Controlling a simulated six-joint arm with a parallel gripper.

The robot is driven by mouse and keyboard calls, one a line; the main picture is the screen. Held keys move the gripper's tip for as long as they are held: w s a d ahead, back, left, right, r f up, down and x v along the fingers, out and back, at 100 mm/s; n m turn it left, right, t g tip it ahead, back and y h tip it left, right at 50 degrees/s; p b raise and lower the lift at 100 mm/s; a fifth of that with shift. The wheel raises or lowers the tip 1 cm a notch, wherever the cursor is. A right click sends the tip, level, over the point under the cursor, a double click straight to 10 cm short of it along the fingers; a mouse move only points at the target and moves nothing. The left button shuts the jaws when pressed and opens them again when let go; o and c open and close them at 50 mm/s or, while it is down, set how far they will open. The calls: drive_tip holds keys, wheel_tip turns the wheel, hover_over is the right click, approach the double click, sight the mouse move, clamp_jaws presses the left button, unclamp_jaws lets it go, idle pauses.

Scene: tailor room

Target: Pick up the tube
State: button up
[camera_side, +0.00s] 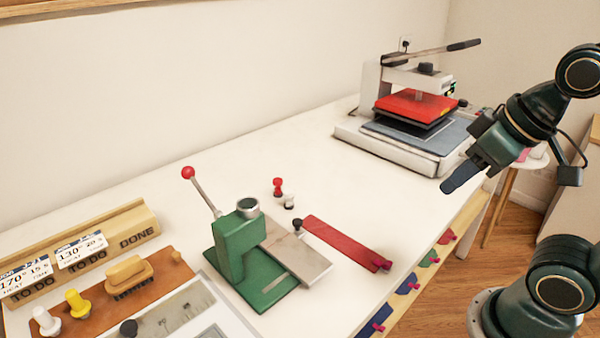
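No object is plainly recognisable as a tube. A short grey hollow cylinder (247,207) sits on top of the green press (237,250) at the middle front; I cannot tell whether it is loose or part of the press. A small red-topped piece (278,187) and a small white piece with a dark top (290,201) stand on the table behind the press. My gripper (460,178) is in the air at the right, over the table's right edge, well apart from these. Its fingers look dark blue and overlap, so their opening is hidden. Nothing shows held in it.
A heat press (415,105) with a red plate stands at the back right of the white table (165,155). A red strip (340,242) lies right of the green press. A brown board (175,272) with a brush and knobs is front left. The table's middle back is clear.

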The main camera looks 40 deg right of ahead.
drive_tip(key=shift+o, duration=0.4)
drive_tip(key=shift+o, duration=1.2)
drive_tip(key=shift+w+r, duration=0.1)
